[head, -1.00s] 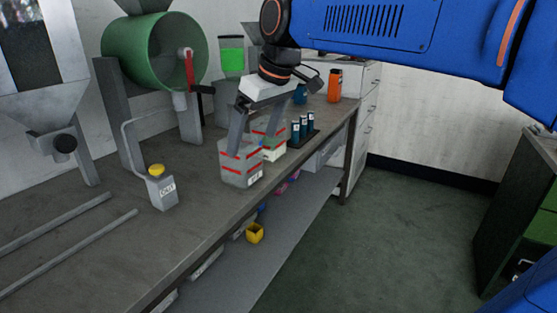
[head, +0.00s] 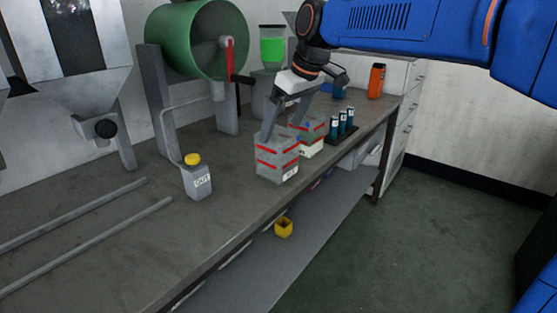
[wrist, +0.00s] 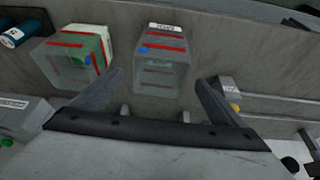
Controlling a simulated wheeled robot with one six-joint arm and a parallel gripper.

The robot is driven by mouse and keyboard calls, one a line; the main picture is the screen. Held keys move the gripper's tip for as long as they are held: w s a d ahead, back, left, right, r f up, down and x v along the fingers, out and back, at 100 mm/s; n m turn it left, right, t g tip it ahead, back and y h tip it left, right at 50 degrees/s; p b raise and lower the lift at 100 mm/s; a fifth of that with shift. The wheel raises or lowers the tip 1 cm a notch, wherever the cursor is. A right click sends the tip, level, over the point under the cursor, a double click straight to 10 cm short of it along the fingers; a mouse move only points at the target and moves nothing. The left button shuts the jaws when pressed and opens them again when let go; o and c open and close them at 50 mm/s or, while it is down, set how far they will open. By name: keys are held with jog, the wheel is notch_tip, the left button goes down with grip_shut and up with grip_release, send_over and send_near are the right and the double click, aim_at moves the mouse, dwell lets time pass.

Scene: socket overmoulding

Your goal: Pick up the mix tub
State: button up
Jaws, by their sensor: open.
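Two grey, see-through tubs with red bands stand side by side on the bench. The nearer tub (head: 277,160) has a white label too small to read surely, so I cannot confirm which is the mix tub. In the wrist view this tub (wrist: 163,62) is straight ahead, between the lines of the fingers. The second tub (head: 312,149), with a pale lower part, is just behind it and left in the wrist view (wrist: 78,58). My gripper (head: 284,128) is open and empty at the nearer tub's top; whether the fingers flank its walls is unclear.
A grey bottle with a yellow cap, labelled OUT (head: 197,182), stands left of the tubs. A rack of dark blue vials (head: 342,124) stands to their right. A green drum (head: 197,40) is behind. The bench edge is close in front.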

aim_at(273, 149)
jog(key=shift+x, duration=4.65)
jog(key=c, duration=1.2)
